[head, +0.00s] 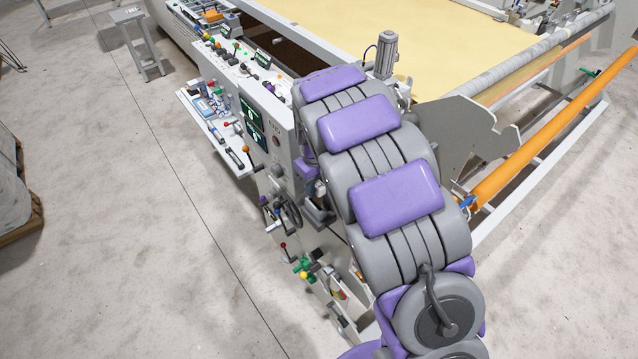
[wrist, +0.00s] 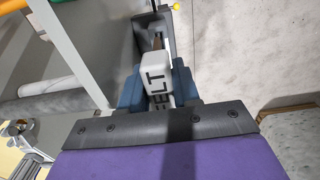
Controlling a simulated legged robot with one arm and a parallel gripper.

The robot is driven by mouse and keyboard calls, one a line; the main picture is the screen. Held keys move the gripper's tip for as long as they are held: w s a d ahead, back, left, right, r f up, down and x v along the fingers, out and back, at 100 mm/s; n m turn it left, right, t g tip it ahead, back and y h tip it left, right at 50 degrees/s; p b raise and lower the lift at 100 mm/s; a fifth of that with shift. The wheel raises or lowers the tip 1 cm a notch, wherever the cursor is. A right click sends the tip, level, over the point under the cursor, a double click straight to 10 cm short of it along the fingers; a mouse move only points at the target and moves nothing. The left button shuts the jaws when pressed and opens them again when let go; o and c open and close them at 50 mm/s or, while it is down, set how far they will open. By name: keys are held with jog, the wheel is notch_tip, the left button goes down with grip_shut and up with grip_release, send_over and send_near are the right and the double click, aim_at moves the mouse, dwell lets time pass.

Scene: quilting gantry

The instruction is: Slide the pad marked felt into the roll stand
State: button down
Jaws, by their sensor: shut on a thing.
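A pale pad with dark letters reading FELT (wrist: 156,68) is in the wrist view, upper middle. My gripper (wrist: 157,85) is shut on it, with one dark blue finger on each side. Just beyond the pad is a dark grey bracket (wrist: 168,28) with a gap and a brownish strip in it. The pad's far end is at or close to this gap; I cannot tell whether it is inside. I cannot tell whether this bracket is the roll stand. In the head view my own arm covers the gripper and the pad.
A control cabinet (head: 273,135) with levers and a handwheel stands left of my arm in the head view. A long orange roll (head: 535,150) and a grey side plate (head: 468,128) are at right. The floor (head: 120,230) at left is mostly clear.

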jog(key=shift+a, duration=0.5)
jog(key=shift+d, duration=0.95)
jog(key=shift+a, duration=0.95)
jog(key=shift+d, duration=0.15)
jog(key=shift+d, duration=0.15)
jog(key=shift+d+b, duration=0.15)
jog(key=shift+b, duration=0.2)
jog(key=shift+a+f, duration=0.2)
jog(key=shift+f, duration=0.3)
jog(key=shift+s+f, duration=0.1)
jog(key=shift+f, duration=0.1)
